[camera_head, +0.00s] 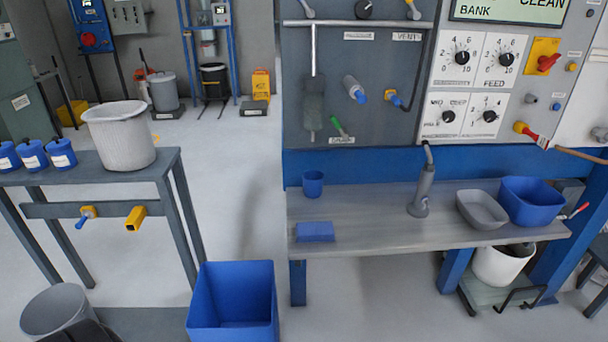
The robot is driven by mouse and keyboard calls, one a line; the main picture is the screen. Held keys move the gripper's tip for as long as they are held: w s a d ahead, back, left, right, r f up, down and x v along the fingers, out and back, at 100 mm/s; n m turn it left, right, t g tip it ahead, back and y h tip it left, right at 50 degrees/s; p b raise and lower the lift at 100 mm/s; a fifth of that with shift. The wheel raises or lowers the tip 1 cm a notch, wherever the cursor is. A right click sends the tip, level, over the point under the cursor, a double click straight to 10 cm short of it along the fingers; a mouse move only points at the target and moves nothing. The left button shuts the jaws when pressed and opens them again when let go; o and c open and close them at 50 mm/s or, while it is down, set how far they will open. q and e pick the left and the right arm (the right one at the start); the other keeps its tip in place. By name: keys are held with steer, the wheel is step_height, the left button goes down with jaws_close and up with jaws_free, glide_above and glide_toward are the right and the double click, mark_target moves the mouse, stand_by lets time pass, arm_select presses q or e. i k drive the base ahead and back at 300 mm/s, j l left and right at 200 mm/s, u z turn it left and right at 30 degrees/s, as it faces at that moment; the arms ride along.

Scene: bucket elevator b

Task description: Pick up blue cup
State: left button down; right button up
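A small blue cup (313,184) stands upright on the left end of the grey bench (370,238), close to the blue panel behind it. A flat blue block (315,231) lies in front of it near the bench's front edge. Nothing touches the cup and its near side is unobstructed. Neither of my grippers can be made out. A dark shape shows at the bottom left edge, too cut off to identify.
A metal tap-like fitting (423,182), a grey bowl (481,209) and a blue tub (530,201) stand further right on the bench. A blue bin (232,298) stands on the floor left of it. A control panel (475,80) rises behind. Open floor lies left of the bench.

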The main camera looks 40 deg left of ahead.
mark_target(313, 185)
steer(key=u, duration=1.1)
steer(key=j, duration=0.1)
steer(key=i, duration=0.1)
